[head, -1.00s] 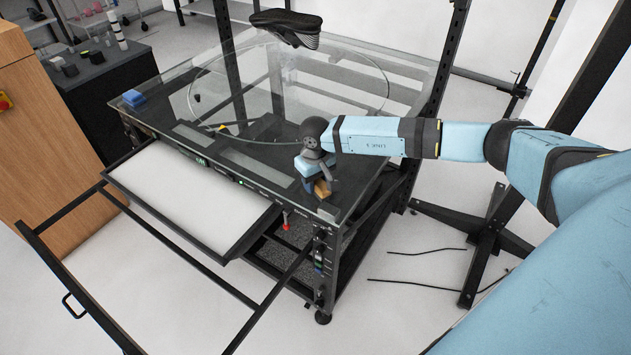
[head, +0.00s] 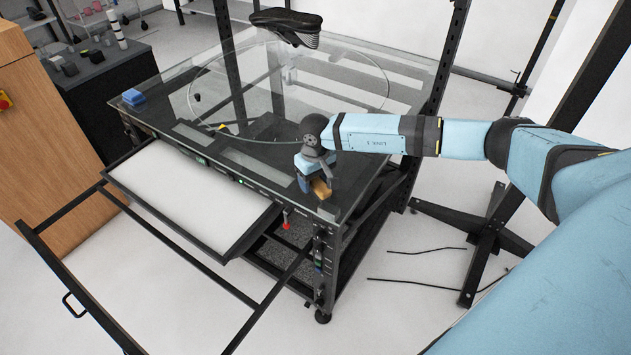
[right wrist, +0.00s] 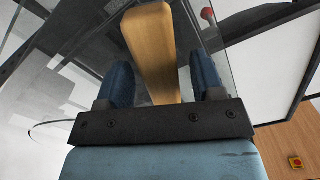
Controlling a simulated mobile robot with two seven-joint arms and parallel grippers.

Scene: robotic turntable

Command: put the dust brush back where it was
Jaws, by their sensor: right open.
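The dust brush (head: 321,189) shows as a light wooden piece at the front right corner of the dark turntable top (head: 345,172). Its bristles cannot be made out. My right gripper (head: 314,178) is down at that corner, pointing at the brush. In the right wrist view the brush's wooden handle (right wrist: 152,50) lies between the two blue fingers of the right gripper (right wrist: 165,82). The fingers are open, with a visible gap on the right side of the handle; the left finger is close to it. My left gripper is not in view.
A blue block (head: 133,97) lies on the table's left corner. A black shoe (head: 287,26) hangs above the glass disc (head: 300,95). A white panel in a black frame (head: 190,200) juts out in front. A red knob (head: 286,225) is below the front edge.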

